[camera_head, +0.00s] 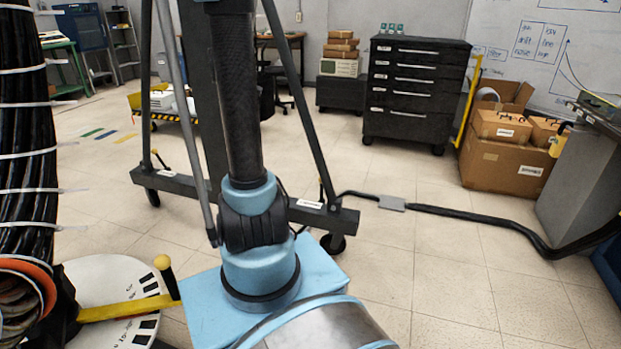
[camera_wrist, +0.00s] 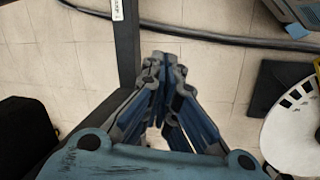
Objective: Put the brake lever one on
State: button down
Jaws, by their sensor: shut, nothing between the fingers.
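A lever with a black stem and a yellow ball knob (camera_head: 163,263) stands at the end of a flat yellow bar (camera_head: 128,308) in the head view, at the lower left. It looks like the brake lever; its label cannot be read. The bar lies over a white disc (camera_head: 100,275) with black slots, beside a large coil of black cable (camera_head: 25,170). My gripper (camera_wrist: 163,62) shows only in the wrist view, with its fingertips together and empty above the tiled floor. Part of a white slotted disc (camera_wrist: 297,138) shows at the right there; the lever is not visible in that view.
A dark wheeled frame (camera_head: 180,185) stands behind my arm. A black cable (camera_head: 470,213) crosses the floor to a grey cabinet (camera_head: 575,185) at the right. A black drawer chest (camera_head: 412,95) and cardboard boxes (camera_head: 510,165) stand farther back.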

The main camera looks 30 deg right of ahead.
jog(key=w+d+f+n+g+h, duration=0.1)
jog(key=w+d+f+n, duration=0.1)
jog(key=w+d+f, duration=1)
jog(key=w+d+f+n+g, duration=0.1)
jog(key=w+d+f, duration=0.2)
jog(key=d+f, duration=0.5)
jog(key=w+d+f+n+g, duration=0.1)
jog(key=w+d+f, duration=0.2)
jog(key=d+f, duration=0.4)
jog(key=shift+d+f+n+h, duration=0.4)
jog(key=shift+f, duration=0.15)
jog(key=s+d+r+x, duration=0.1)
jog(key=s+d+x, duration=0.1)
jog(key=x, duration=1)
jog(key=shift+f, duration=0.2)
